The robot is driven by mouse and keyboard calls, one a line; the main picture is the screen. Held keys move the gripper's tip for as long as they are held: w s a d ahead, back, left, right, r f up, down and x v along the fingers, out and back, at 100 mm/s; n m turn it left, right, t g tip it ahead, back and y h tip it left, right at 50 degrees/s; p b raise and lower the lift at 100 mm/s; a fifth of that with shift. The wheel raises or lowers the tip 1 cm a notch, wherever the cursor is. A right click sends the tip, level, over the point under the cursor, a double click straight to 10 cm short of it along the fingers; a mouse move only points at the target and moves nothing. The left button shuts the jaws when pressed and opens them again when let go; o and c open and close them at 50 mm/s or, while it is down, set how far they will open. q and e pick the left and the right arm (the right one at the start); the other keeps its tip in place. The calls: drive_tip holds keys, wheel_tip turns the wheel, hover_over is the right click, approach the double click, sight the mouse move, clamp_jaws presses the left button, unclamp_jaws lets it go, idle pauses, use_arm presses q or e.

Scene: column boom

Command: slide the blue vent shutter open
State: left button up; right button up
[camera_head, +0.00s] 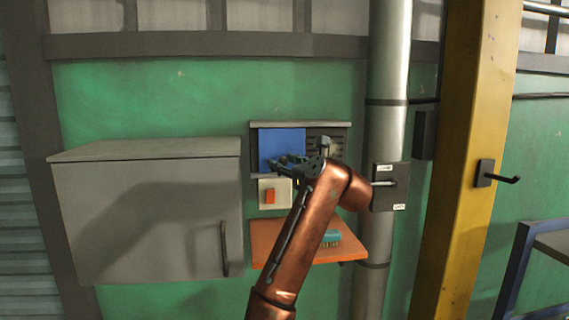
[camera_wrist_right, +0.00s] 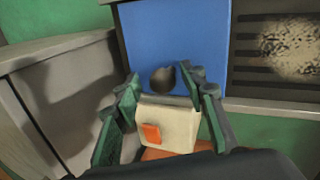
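The blue vent shutter (camera_head: 281,143) sits in a wall-mounted frame and covers its left part; dark vent slats (camera_head: 337,143) show to its right. In the right wrist view, the shutter (camera_wrist_right: 180,38) has a dark round knob (camera_wrist_right: 161,80) near its lower edge. My right gripper (camera_head: 291,162) is in front of the shutter's lower part. In the wrist view its fingers (camera_wrist_right: 163,76) are spread apart, one on each side of the knob. I cannot tell whether either finger touches it. My left gripper is not in view.
A pale switch box (camera_head: 283,199) with an orange rocker hangs just below the shutter. An orange shelf (camera_head: 262,236) holds a teal brush (camera_head: 331,239). A grey cabinet (camera_head: 147,215) stands out at left; a metal pipe (camera_head: 388,60) and yellow column (camera_head: 470,150) are at right.

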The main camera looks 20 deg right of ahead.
drive_tip(key=shift+s, duration=0.4)
drive_tip(key=s+d, duration=0.2)
drive_tip(key=s, duration=0.9)
